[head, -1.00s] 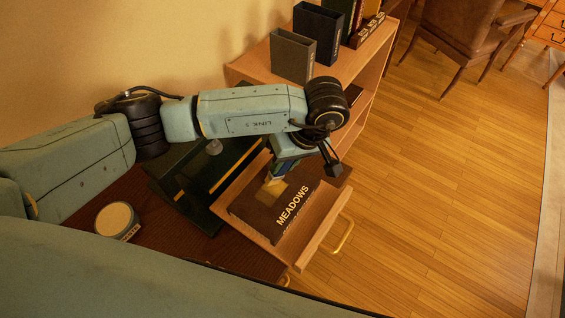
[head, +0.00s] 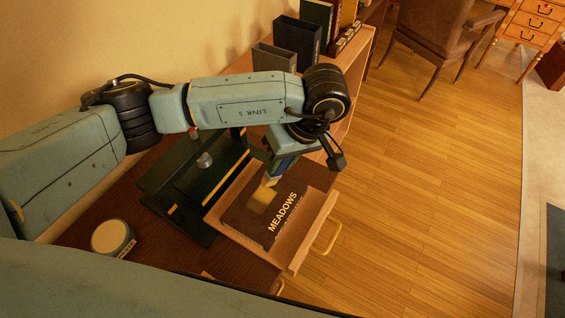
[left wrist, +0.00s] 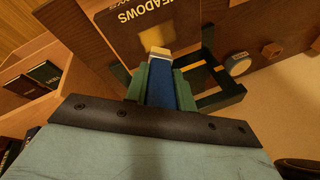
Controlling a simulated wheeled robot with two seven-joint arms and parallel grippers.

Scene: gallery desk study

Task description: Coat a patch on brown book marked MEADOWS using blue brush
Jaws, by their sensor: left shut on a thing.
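The brown book marked MEADOWS (head: 246,222) lies flat in an open wooden drawer; it also shows upside down in the left wrist view (left wrist: 112,42). A yellowish patch (head: 262,199) marks its cover, beside the title. My left gripper (head: 283,166) is shut on the blue brush (left wrist: 162,88), above the book's far edge. The brush points down at the cover, its pale bristles (left wrist: 160,53) at the edge of the patch. I cannot tell whether the bristles touch the cover. My right gripper is not in view.
A round tub with a pale top (head: 110,237) stands on the dark red-brown desk. A dark green frame (head: 200,190) stands left of the open drawer (head: 295,262). Several upright books and binders (head: 297,42) stand on the shelf behind.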

